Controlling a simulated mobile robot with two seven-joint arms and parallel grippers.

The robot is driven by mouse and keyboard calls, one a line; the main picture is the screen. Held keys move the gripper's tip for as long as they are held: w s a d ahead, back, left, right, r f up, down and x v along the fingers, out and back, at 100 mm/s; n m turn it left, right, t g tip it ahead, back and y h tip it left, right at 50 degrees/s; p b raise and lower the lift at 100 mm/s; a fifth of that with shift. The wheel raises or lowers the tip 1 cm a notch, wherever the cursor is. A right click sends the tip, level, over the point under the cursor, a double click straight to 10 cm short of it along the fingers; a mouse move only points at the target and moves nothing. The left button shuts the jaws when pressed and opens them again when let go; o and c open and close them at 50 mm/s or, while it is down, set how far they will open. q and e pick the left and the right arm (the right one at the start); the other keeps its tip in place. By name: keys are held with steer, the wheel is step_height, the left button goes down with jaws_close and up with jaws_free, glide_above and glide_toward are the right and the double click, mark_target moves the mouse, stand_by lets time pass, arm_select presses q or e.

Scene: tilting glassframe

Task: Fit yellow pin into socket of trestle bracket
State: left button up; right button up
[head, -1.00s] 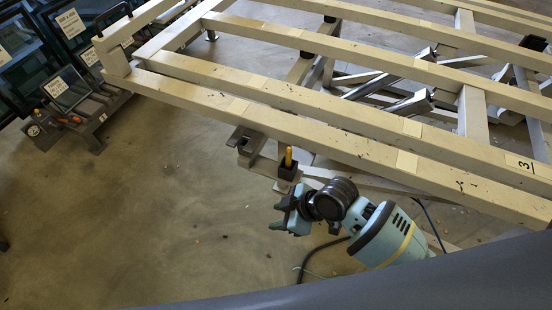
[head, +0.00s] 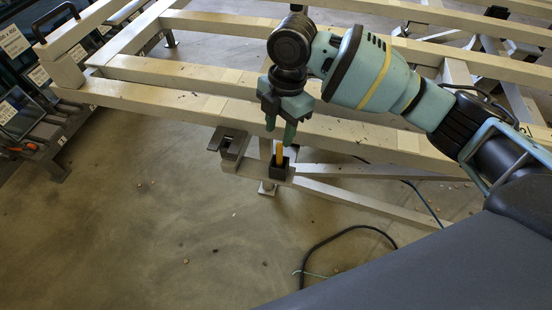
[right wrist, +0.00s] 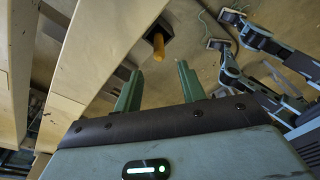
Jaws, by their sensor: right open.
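The yellow pin (head: 279,153) stands upright in a black square socket (head: 280,170) on the trestle bracket (head: 250,169), below the near edge of the slatted frame. My right gripper (head: 280,127) points down just above the pin, its fingers open and empty. In the right wrist view the pin (right wrist: 158,46) lies ahead of the open fingers (right wrist: 158,84), roughly between their lines and apart from them. The socket (right wrist: 158,29) shows dark around the pin's far end. How deep the pin sits is hidden.
The pale slatted frame (head: 190,105) spans the scene behind my right gripper. A metal U-shaped piece (head: 232,143) stands left of the socket. A black cable (head: 345,232) lies on the floor. Glass panels on a rack (head: 22,112) stand at the left.

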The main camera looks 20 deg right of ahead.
mark_target(280, 143)
steer(key=shift+d+r, duration=0.2)
steer(key=shift+r, duration=0.05)
steer(key=shift+a+f+b, duration=0.15)
steer(key=shift+f+b, duration=0.1)
steer(key=shift+f, duration=1.7)
steer(key=shift+a+f+b, duration=0.15)
steer(key=shift+f+b, duration=0.05)
steer(key=shift+f, duration=1.75)
steer(key=shift+c, duration=0.2)
jaws_close()
